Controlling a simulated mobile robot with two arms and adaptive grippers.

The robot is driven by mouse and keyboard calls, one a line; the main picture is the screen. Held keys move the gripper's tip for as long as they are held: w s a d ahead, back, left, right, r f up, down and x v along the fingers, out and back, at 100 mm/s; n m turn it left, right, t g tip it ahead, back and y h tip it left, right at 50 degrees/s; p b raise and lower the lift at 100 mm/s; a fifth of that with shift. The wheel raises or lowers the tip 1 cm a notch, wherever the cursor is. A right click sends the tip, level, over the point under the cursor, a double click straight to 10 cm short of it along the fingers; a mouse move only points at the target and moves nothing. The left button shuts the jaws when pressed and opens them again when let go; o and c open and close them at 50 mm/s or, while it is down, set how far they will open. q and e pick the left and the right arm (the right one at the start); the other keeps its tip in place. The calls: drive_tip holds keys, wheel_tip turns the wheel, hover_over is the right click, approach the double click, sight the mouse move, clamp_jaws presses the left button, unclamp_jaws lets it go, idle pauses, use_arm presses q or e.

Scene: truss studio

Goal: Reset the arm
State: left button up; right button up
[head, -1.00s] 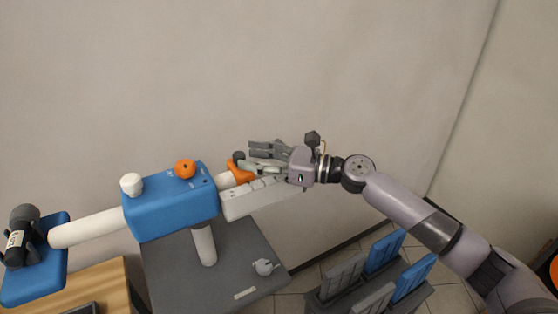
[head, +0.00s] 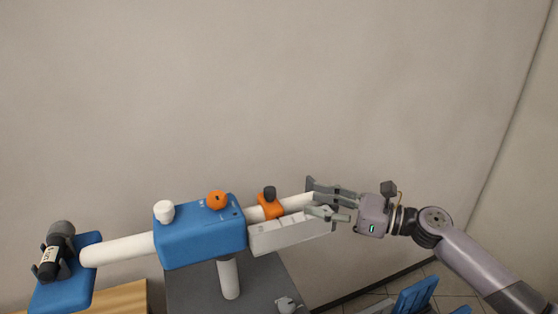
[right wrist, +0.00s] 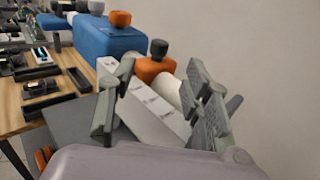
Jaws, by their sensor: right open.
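The arm device has a blue box (head: 200,232) on a white post, with a white tube (head: 118,248) running through it. An orange collar with a black knob (head: 270,206) sits on the tube right of the box. A white marked beam (head: 285,235) runs below it. My right gripper (head: 313,198) is open at the tube's right end, right of the collar. In the right wrist view its fingers (right wrist: 158,85) stand on either side of the tube and beam; contact cannot be told. My left gripper is not in view.
A black cylinder with a label (head: 56,252) sits on a blue plate at the tube's left end. A grey stand top (head: 262,280) is below the box. Blue and grey panels (head: 414,296) stand at lower right. The wall area above is clear.

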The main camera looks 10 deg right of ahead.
drive_tip(key=s+a+f+n+g+h, duration=0.3)
drive_tip(key=s+a+f+n, duration=0.3)
drive_tip(key=s+f+n, duration=0.4)
drive_tip(key=s+a+f+n+g+h, duration=0.25)
drive_tip(key=s+a+f+n, duration=0.25)
drive_tip(key=s+f+n, duration=0.6)
drive_tip(key=s+d+f+n+h, duration=0.6)
drive_tip(key=s+d+f+h, duration=0.25)
drive_tip(key=s+d, duration=0.2)
wheel_tip(320, 180, down, 28)
drive_tip(key=d+g+b, duration=0.1)
drive_tip(key=g+b, duration=0.1)
drive_tip(key=s+d+f+g+h+b, duration=0.1)
drive_tip(key=s+d+f+b, duration=0.1)
drive_tip(key=s+f, duration=1.5)
drive_tip(key=shift+s+d+f, duration=0.2)
drive_tip(key=shift+d+f, duration=0.35)
drive_tip(key=shift+d, duration=0.05)
drive_tip(key=shift+g, duration=0.25)
